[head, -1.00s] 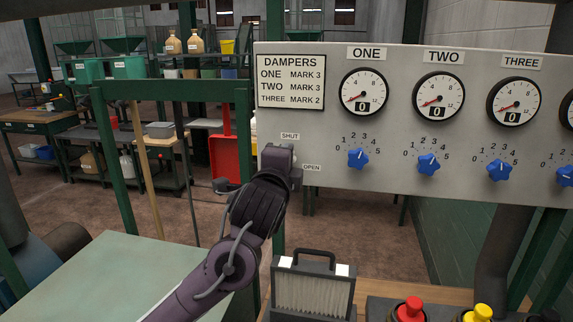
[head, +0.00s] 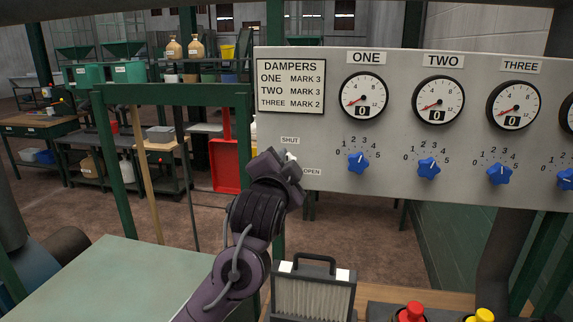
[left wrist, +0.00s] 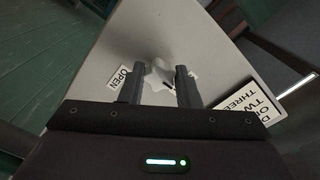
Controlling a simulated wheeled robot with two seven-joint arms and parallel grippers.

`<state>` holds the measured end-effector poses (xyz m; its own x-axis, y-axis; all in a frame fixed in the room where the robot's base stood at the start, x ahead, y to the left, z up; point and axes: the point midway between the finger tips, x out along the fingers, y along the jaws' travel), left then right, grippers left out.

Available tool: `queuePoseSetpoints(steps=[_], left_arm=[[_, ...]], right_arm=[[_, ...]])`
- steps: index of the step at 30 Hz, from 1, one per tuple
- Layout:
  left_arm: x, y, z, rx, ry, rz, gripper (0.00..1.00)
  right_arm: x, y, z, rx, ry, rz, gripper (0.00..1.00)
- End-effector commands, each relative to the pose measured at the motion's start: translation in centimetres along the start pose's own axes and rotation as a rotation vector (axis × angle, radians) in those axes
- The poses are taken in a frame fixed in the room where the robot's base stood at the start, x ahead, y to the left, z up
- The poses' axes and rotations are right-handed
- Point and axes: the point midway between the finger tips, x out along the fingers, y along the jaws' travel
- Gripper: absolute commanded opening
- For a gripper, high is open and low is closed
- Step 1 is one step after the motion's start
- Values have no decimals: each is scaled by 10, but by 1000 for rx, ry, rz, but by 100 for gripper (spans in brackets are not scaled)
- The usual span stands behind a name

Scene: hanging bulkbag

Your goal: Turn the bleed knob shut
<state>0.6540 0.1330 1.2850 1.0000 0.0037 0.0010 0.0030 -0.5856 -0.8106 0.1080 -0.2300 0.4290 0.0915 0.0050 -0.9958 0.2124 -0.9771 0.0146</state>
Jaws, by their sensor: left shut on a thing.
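The bleed knob (left wrist: 158,74) is a pale lobed knob on the left end of the grey panel. It shows between the fingers in the left wrist view. My left gripper (left wrist: 158,86) is shut on it, one finger on each side. In the head view my left gripper (head: 284,164) is tilted at the panel's lower left corner and hides most of the knob. The SHUT label (head: 290,141) is above the gripper and the OPEN label (head: 312,172) is to its lower right. The knob's pointer direction cannot be made out. My right gripper is not in view.
The panel (head: 335,140) carries a DAMPERS card (head: 291,85), dials and blue knobs (head: 358,162) to the right. Below stand a filter box (head: 312,292), a red button (head: 411,312) and a yellow button (head: 484,315). A pale green tabletop (head: 110,280) is at lower left.

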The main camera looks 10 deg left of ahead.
Motion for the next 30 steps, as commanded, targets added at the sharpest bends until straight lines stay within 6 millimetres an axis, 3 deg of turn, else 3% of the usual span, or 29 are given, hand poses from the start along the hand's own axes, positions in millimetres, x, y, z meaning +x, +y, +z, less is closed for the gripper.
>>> queuePoseSetpoints(steps=[15,16,20,30], left_arm=[[0,3,2,-18,-4,6,7],[0,3,2,-18,-4,6,32],[0,2,1,-18,-3,4,49],[-3,2,1,-17,-1,1,51]], right_arm=[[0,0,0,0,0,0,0],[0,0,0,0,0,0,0],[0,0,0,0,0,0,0],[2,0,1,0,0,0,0]])
